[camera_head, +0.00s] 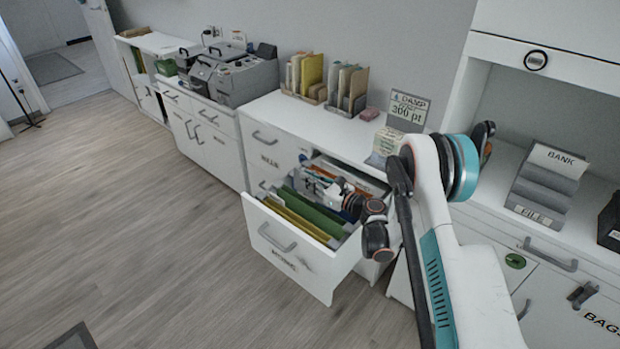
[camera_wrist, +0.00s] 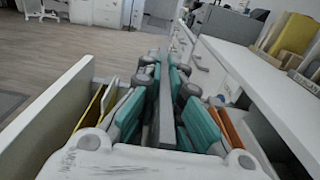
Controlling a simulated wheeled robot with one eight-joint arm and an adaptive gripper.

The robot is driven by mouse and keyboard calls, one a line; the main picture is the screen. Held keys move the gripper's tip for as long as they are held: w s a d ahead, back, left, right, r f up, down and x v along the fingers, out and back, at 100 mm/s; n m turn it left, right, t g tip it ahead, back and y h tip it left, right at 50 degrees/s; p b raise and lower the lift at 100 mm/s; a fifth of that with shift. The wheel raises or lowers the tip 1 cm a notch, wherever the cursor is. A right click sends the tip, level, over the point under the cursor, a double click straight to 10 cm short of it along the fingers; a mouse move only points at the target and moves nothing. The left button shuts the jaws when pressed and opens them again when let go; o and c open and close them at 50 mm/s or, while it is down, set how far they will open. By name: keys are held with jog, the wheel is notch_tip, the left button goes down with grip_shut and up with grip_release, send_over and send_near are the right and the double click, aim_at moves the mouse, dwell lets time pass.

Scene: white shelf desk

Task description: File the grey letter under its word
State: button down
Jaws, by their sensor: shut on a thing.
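A thin grey upright slab, seen nearly edge-on and likely the grey letter (camera_wrist: 164,112), stands between the teal pads of my gripper (camera_wrist: 160,75). My gripper is shut on it. In the head view my gripper (camera_head: 335,187) is low over the open drawer (camera_head: 291,246), among its folders, and the letter cannot be made out clearly there. The drawer holds yellow folders (camera_head: 300,219) and green folders (camera_head: 318,213). In the wrist view an orange folder (camera_wrist: 229,131) stands right of the fingers. The word on the drawer front is too blurred to read surely. Folder words are mostly hidden.
The white desktop (camera_head: 312,124) above the drawer bears two file holders (camera_head: 347,90) and a sign reading 300 pt (camera_head: 407,110). A grey tray marked BANK (camera_head: 545,183) stands at right. A grey machine (camera_head: 235,76) stands at back left.

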aim_at(310, 193)
jog(key=shift+f, duration=3)
jog(key=shift+s+f, duration=0.1)
jog(key=shift+f, duration=0.05)
jog(key=c, duration=1.7)
grip_release()
